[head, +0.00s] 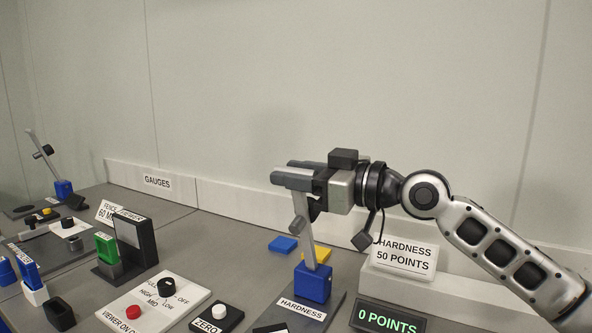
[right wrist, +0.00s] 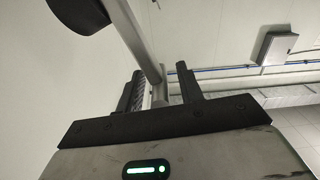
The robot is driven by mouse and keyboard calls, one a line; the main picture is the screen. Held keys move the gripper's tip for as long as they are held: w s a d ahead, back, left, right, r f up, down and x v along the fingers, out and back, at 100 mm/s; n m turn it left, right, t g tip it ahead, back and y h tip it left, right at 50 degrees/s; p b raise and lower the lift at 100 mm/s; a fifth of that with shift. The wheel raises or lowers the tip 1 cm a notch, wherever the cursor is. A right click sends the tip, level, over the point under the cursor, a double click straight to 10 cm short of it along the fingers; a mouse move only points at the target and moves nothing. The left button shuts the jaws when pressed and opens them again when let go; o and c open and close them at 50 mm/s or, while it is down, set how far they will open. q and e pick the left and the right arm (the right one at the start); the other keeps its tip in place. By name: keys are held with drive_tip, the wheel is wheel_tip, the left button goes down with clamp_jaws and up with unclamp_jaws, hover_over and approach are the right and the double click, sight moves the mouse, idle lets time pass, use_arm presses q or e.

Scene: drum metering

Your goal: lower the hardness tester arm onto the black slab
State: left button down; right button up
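The hardness tester has a blue base block (head: 313,284) on a dark plate labelled HARDNESS. Its pale grey arm (head: 308,240) stands raised, leaning slightly left, with its upper end hidden behind my gripper. My right gripper (head: 280,178) is at the top of this arm, fingers pointing left. In the right wrist view the grey arm (right wrist: 138,40) passes between the two fingertips (right wrist: 160,88), which stand apart with a gap visible beside it. I cannot clearly pick out the black slab; a dark piece (head: 270,328) is cut off at the bottom edge. My left gripper is not in view.
A display (head: 388,319) reads 0 POINTS, and a card (head: 404,256) reads HARDNESS 50 POINTS. Blue (head: 283,244) and yellow (head: 315,255) pieces lie behind the tester. A viewer panel (head: 154,304) with knobs and a black ZERO box (head: 217,317) stand to its left.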

clamp_jaws()
use_arm(q)
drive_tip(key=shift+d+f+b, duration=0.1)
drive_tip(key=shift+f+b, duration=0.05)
drive_tip(key=shift+b, duration=0.55)
use_arm(e)
drive_tip(key=s+a+f+n, duration=0.6)
drive_tip(key=s+f+n, duration=0.1)
drive_tip(key=s, duration=0.3)
drive_tip(key=shift+a+f, duration=0.35)
drive_tip(key=shift+f, duration=0.55)
unclamp_jaws()
